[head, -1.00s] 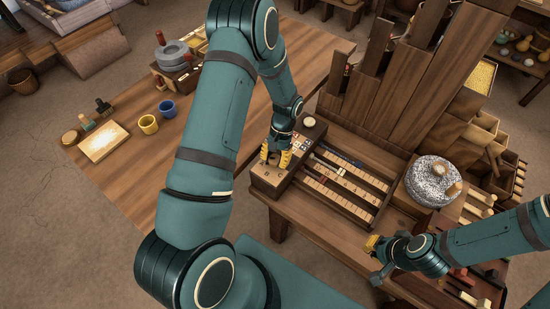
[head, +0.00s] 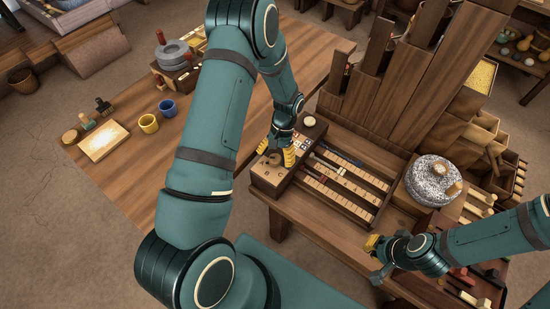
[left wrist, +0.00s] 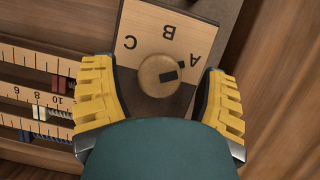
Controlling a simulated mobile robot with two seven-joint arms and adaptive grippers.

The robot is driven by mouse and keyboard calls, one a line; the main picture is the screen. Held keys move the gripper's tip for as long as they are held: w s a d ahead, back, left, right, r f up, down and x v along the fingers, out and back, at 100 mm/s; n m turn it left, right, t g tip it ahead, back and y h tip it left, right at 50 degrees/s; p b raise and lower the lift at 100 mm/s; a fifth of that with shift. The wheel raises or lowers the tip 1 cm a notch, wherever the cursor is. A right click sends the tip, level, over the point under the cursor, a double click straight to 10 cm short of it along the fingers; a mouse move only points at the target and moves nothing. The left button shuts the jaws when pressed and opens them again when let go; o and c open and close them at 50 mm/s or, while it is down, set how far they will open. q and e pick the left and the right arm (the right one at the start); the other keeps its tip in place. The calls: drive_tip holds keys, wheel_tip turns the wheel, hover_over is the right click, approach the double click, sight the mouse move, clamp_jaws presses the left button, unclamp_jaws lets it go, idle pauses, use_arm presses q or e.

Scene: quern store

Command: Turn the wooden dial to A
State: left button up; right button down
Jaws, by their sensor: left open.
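The wooden dial (left wrist: 158,78) is a round pale knob on a wooden plate with the letters A (left wrist: 195,61), B and C, upside down in the left wrist view. A dark mark on the dial points toward A. My left gripper (left wrist: 157,66) is open, its yellow fingers on either side of the dial with gaps between. In the head view, my left gripper (head: 277,151) is over the dial's box (head: 267,179) at the bench's left end; the dial is mostly hidden there. My right gripper (head: 374,258) is at the lower right, away from the dial.
Rows of scales with sliders (head: 340,185) lie right of the dial box. A round pale knob (head: 308,121) sits at the box's far end. A speckled quern stone (head: 431,181) stands further right. A side table at left holds yellow (head: 148,124) and blue (head: 167,108) cups.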

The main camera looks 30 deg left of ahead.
use_arm(q)
drive_tip(key=v, duration=1.1)
drive_tip(key=shift+r, duration=0.15)
drive_tip(key=shift+t+h, duration=0.7)
drive_tip(key=shift+t, duration=0.1)
drive_tip(key=s+d+f, duration=0.1)
drive_tip(key=d+f, duration=0.1)
drive_tip(key=s+d+f, duration=0.1)
drive_tip(key=d+f, duration=0.1)
drive_tip(key=s+d+f, duration=0.1)
drive_tip(key=d+f, duration=0.1)
drive_tip(key=shift+s+f, duration=0.1)
drive_tip(key=shift+s, duration=0.05)
drive_tip(key=s+d+f+t+h, duration=0.1)
drive_tip(key=s+d+f+t, duration=0.1)
drive_tip(key=s+d, duration=0.4)
drive_tip(key=s+d+f+n+t+h, duration=0.1)
drive_tip(key=s+d+f+t, duration=0.1)
drive_tip(key=s+d, duration=0.3)
drive_tip(key=shift+s+d+f+t, duration=0.3)
drive_tip(key=shift+s+d, duration=0.1)
drive_tip(key=shift+c, duration=0.2)
